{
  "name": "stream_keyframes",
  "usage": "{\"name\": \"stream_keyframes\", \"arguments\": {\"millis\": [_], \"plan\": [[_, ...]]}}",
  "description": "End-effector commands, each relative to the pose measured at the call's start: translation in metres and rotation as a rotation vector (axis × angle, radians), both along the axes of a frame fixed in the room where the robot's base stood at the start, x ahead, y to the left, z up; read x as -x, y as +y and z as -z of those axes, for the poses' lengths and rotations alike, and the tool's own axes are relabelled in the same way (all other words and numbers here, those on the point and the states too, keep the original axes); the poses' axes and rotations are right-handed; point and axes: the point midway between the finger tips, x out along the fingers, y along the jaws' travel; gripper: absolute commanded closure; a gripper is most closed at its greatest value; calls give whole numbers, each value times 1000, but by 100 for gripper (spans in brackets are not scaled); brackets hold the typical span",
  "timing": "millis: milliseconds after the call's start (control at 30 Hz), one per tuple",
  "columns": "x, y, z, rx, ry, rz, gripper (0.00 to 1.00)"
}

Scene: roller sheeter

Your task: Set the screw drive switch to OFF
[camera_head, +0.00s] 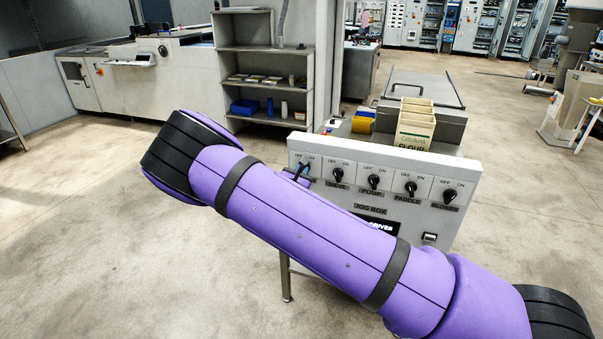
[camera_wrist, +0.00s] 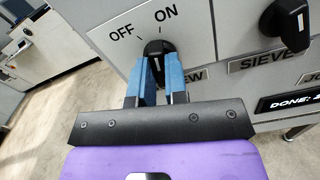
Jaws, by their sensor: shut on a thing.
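The screw drive switch (camera_wrist: 155,47) is a black rotary knob on the grey panel, with OFF printed at its upper left and ON at its upper right. Its label is mostly covered; only "EW" shows. My gripper (camera_wrist: 154,66) has its blue fingers shut on the sides of this knob in the wrist view. A white mark shows on the knob between the fingers, but I cannot tell clearly which word the knob points to. In the head view my gripper (camera_head: 301,172) is at the panel's left end, largely behind my purple arm.
The sieve knob (camera_wrist: 288,24) is close on the right. The pump (camera_head: 373,181), paddle (camera_head: 410,187) and blower (camera_head: 449,195) knobs follow along the panel. A flour box (camera_head: 415,128) stands behind the panel. Floor at left is clear.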

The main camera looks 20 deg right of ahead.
Motion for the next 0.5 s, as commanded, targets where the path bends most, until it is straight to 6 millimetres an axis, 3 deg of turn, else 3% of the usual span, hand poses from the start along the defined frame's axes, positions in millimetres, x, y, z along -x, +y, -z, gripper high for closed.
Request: {"name": "stream_keyframes", "arguments": {"millis": [500], "plan": [[0, 1, 0, 342, 249, 0, 100]]}}
